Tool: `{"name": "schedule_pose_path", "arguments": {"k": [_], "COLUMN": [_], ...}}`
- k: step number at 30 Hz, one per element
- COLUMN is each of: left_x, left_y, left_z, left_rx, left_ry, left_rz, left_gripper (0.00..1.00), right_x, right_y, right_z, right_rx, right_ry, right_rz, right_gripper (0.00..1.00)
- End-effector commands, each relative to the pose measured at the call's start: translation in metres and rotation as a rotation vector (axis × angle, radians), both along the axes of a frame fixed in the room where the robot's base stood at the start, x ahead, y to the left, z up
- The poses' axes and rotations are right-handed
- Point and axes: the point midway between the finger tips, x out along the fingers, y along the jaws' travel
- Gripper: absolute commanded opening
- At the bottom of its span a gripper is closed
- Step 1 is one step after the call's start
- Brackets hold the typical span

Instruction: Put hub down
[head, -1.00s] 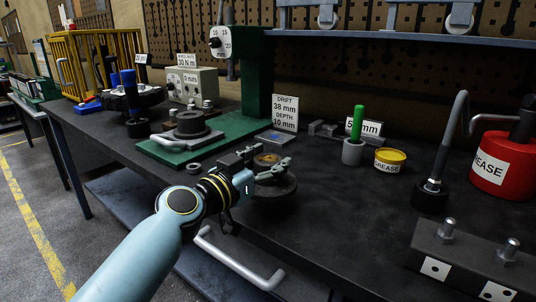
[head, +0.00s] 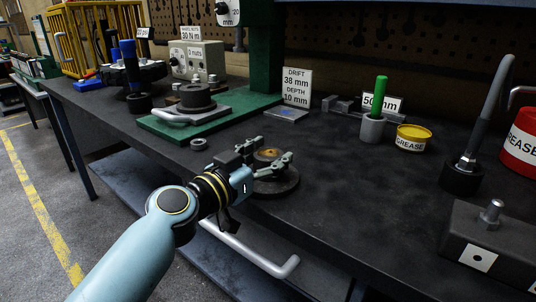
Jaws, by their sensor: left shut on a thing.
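The hub (head: 276,184) is a dark round disc with a raised centre and a brownish bore on top. It sits at the front part of the dark workbench (head: 340,205), flat and upright; whether it touches the bench is hard to tell. My left gripper (head: 268,158) is shut on the hub's raised centre, with one finger on the far left side and one on the right. The gripper hides part of the hub's left side. My right gripper is not in view.
A green press (head: 225,118) with a grey block stands behind left. A small ring (head: 199,144) lies left of the hub. A green-handled tool in a grey cup (head: 373,128), a yellow grease tin (head: 413,138) and a steel block (head: 490,240) stand right. Bench between them is clear.

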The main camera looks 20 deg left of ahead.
Motion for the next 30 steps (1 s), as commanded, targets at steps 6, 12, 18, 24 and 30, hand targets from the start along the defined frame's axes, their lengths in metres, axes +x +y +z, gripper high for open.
{"name": "schedule_pose_path", "arguments": {"k": [6,12,18,24,30], "left_x": [0.000,0.000,0.000,-0.031,-0.071], "left_y": [0.000,0.000,0.000,0.013,0.032], "left_z": [0.000,0.000,-0.003,-0.006,-0.003], "left_rx": [0.000,0.000,0.000,0.007,0.003], "left_ry": [0.000,0.000,0.001,0.001,0.003], "left_rz": [0.000,0.000,0.000,0.000,-0.001], "left_gripper": [0.72,0.78,0.78,0.78,0.78], "right_x": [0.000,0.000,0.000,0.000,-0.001], "right_y": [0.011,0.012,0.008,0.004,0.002], "right_z": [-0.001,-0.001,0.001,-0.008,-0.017], "right_rx": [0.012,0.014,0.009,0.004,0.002], "right_ry": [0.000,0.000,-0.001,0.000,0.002], "right_rz": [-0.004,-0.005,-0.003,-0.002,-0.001], "right_gripper": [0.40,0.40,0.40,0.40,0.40]}}
